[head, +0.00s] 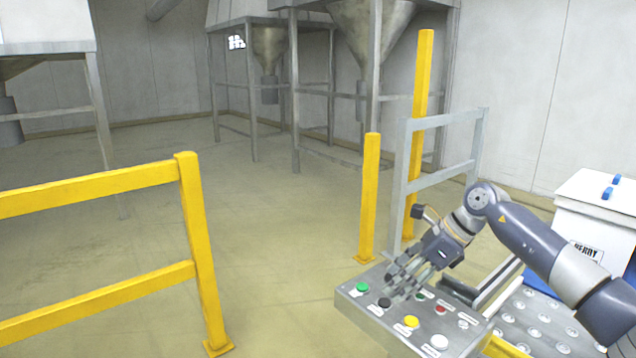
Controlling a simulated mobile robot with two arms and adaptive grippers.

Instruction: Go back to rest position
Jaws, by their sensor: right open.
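My right gripper (403,280) hangs over the far side of a sloped control panel (372,322) at the lower right of the head view. It is open and holds nothing that I can see. The panel carries a green button (362,287), a black button (384,303), a yellow button (411,321), a red button (440,310) and a white button (439,342). The fingertips are close to the black button; I cannot tell whether they touch the panel. My right arm comes in from the right edge. My left gripper is not in view.
A yellow railing (95,190) stands at left. Yellow posts (369,200) and a grey gate (441,122) stand behind the panel. A roller table (540,325) and a white bin (590,215) are at right. The floor (275,230) between the railing and posts is clear.

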